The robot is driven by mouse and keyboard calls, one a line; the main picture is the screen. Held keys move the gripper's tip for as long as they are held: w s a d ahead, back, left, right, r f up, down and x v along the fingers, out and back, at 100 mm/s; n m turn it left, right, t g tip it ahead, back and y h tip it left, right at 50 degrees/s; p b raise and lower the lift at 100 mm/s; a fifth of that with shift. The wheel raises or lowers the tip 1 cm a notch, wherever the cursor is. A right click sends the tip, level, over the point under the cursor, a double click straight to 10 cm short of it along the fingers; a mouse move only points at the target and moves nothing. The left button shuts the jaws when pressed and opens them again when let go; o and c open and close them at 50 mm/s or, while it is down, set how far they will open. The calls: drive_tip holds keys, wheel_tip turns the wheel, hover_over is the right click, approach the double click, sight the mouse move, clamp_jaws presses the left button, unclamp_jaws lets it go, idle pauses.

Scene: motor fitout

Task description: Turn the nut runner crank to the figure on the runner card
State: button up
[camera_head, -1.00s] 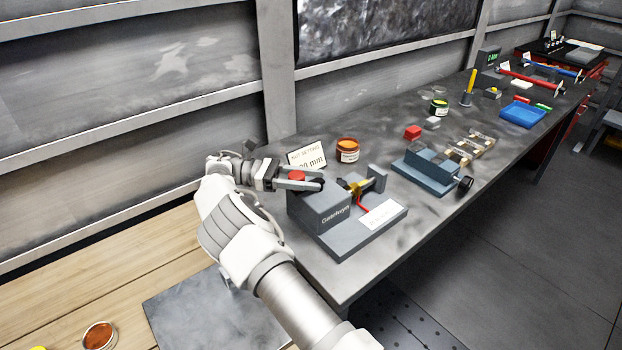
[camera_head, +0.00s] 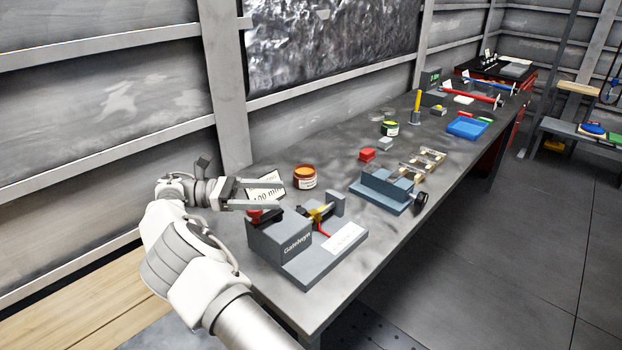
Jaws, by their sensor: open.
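My gripper (camera_head: 281,196) is open and empty, its two fingers pointing right above the left end of a grey bench machine (camera_head: 280,239) lettered on its front. A red knob or button (camera_head: 256,217) on the machine is partly hidden under the near finger. A white card (camera_head: 266,195) stands behind the fingers and is partly covered; it seems to read 100 mm. A yellow part (camera_head: 319,213) and a red lever (camera_head: 323,230) sit on the machine's right side. I cannot tell which part is the nut runner crank.
A white label (camera_head: 343,237) lies on the machine's base. An orange-topped jar (camera_head: 304,177) stands behind it. A blue vise-like fixture (camera_head: 384,190) with a black knob (camera_head: 421,198) is to the right. A blue tray (camera_head: 467,128) and red bar (camera_head: 468,93) lie farther along the bench.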

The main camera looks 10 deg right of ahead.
drive_tip(key=s+d+r, duration=0.4)
drive_tip(key=d+r, duration=0.2)
drive_tip(key=d, duration=0.4)
drive_tip(key=shift+s+d+r, duration=0.15)
drive_tip(key=shift+r, duration=0.05)
